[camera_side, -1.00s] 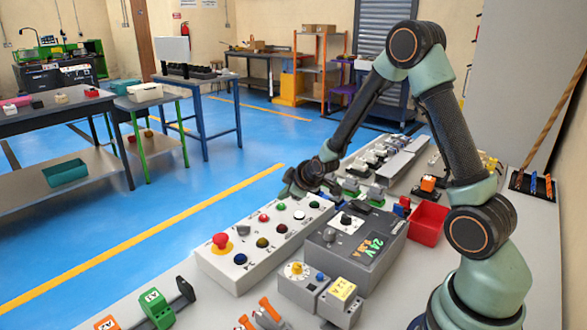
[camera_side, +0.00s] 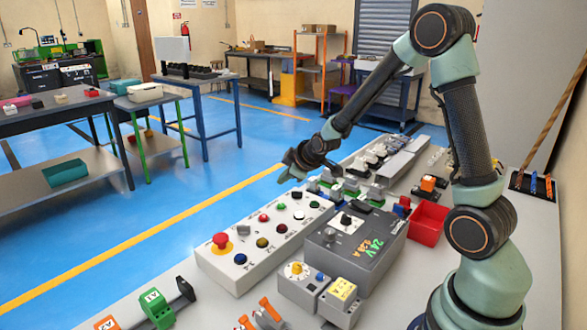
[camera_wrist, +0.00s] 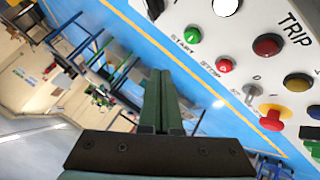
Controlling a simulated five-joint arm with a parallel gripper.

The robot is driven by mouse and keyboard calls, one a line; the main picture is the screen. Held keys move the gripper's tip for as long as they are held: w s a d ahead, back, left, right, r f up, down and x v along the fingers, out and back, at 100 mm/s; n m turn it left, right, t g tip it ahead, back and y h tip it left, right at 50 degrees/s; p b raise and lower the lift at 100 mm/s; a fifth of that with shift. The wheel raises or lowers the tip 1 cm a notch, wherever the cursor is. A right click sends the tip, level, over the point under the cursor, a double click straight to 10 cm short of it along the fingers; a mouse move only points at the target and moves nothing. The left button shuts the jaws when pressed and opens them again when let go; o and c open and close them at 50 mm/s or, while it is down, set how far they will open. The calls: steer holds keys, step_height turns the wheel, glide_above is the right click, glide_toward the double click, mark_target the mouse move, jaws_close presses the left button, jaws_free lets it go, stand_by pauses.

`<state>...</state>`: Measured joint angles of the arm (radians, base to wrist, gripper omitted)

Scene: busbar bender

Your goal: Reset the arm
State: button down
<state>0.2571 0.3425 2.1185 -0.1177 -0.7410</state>
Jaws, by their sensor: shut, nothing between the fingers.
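My gripper (camera_side: 286,172) is in the air above the far end of the white control panel (camera_side: 262,239) in the side view. The panel carries several coloured buttons and a red emergency stop (camera_side: 221,240). In the wrist view my gripper (camera_wrist: 162,72) has its two fingers together, with nothing between them. The panel also shows in the wrist view (camera_wrist: 235,45), to the right of the fingers, with a green button (camera_wrist: 193,34) and red buttons. The fingers touch nothing that I can see.
A red bin (camera_side: 428,222) and small devices lie farther back on the bench. Small grey boxes (camera_side: 341,300) stand in front. The air above the blue floor (camera_side: 100,232) is clear.

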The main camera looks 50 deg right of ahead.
stand_by(0.4)
steer(key=s+a+r+m+g, duration=0.1)
steer(key=s+a+r+m, duration=0.1)
steer(key=s+a+r, duration=0.2)
steer(key=s+a+r+m+g+y, duration=0.1)
steer(key=s+a+r, duration=0.3)
steer(key=s, duration=0.6)
steer(key=s+a+r+m+g+y, duration=0.1)
steer(key=s+a+r+m, duration=0.1)
steer(key=s+a+r, duration=0.2)
steer(key=s+a, duration=0.1)
steer(key=s, duration=0.2)
steer(key=shift+m, duration=0.3)
